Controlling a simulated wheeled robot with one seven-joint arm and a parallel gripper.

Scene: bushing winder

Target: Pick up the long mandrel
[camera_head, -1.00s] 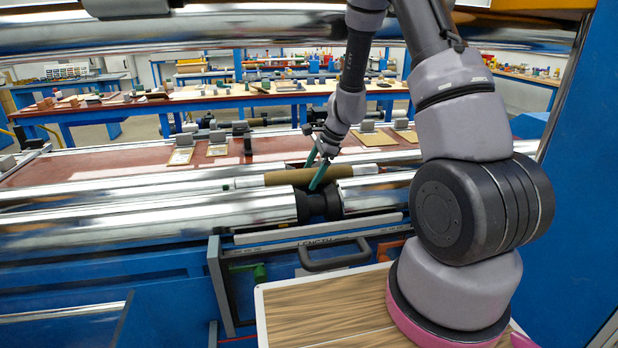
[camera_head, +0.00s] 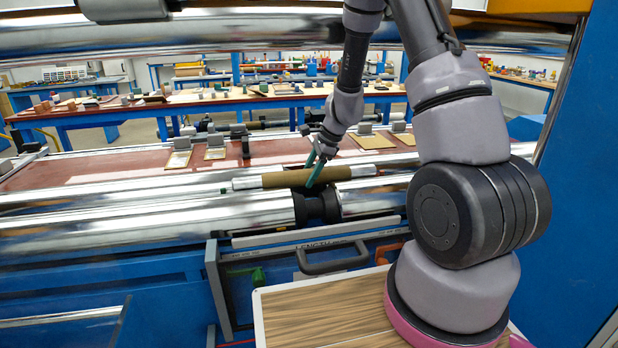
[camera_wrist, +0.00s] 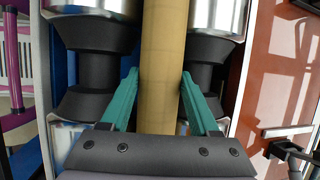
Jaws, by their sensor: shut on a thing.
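The long mandrel (camera_head: 283,180) is a tube with a brown middle and silver ends. In the head view it lies crosswise, close above the shiny rollers. My gripper (camera_head: 316,172) reaches down from behind with green fingers and is shut on the brown part, right of its middle. In the wrist view the mandrel (camera_wrist: 160,45) runs between the two fingers of my gripper (camera_wrist: 161,80), with one finger on each side. How far its underside is from the rollers cannot be told.
Shiny rollers (camera_head: 130,225) with black collars (camera_head: 316,207) lie below the mandrel. A large steel roller (camera_head: 230,32) spans above. A red-brown table (camera_head: 100,172) with small plates lies behind. A handle (camera_head: 333,262) and a wood-patterned top (camera_head: 325,315) are in front.

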